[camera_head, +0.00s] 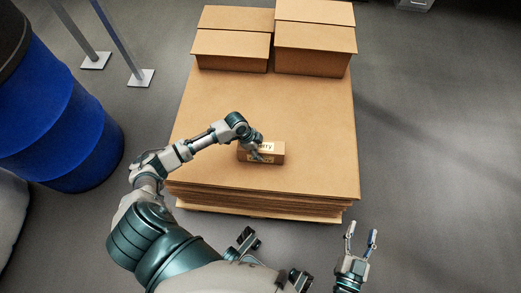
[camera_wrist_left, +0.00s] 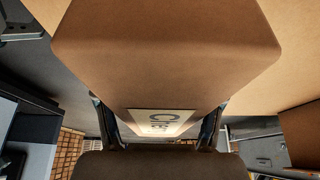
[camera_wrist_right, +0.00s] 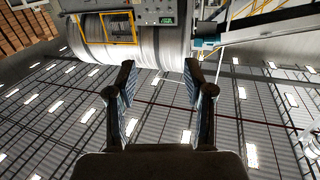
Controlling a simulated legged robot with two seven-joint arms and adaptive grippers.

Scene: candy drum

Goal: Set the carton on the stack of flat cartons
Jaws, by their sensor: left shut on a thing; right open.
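My left gripper (camera_head: 256,151) is shut on the carton. In the left wrist view the carton (camera_wrist_left: 165,50) fills the upper middle, with its label between the two fingers (camera_wrist_left: 158,125). My right gripper (camera_head: 360,238) is open and empty, right of the stack's near edge; its spread fingers (camera_wrist_right: 160,95) show in the right wrist view.
Two larger closed boxes (camera_head: 232,48) (camera_head: 314,45) stand at the far end of the stack. A blue drum (camera_head: 65,120) is at the left, near metal posts (camera_head: 120,45). The grey floor (camera_head: 440,150) to the right is clear.

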